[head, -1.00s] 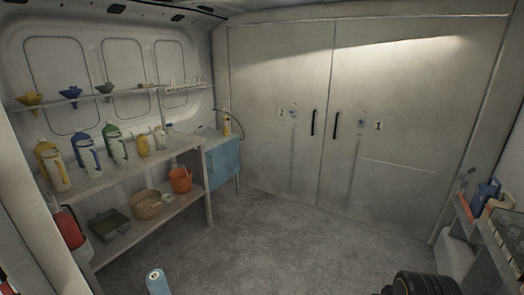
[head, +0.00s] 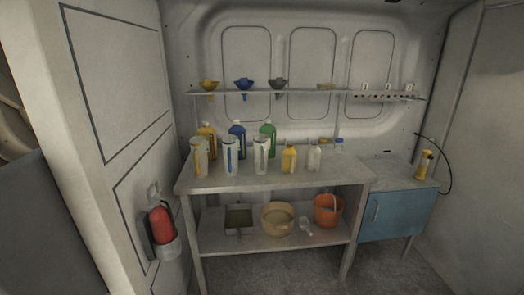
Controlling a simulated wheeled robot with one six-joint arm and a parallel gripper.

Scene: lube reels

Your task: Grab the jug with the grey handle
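Three pale translucent jugs stand upright in a front row on the workbench (head: 340,177). The right one of them, the jug with the grey handle (head: 261,157), stands in front of a green bottle (head: 268,133); its handle looks greyish, though it is small in view. The middle jug has a blue handle (head: 231,158). The left jug has an orange-yellow handle (head: 200,159). My gripper is not in view.
A yellow bottle (head: 207,133) and a blue bottle (head: 237,132) stand behind the jugs. A small yellow bottle (head: 289,158) and a white bottle (head: 314,158) stand to the right. A wall shelf (head: 310,92) is above. A fire extinguisher (head: 161,226) hangs at left.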

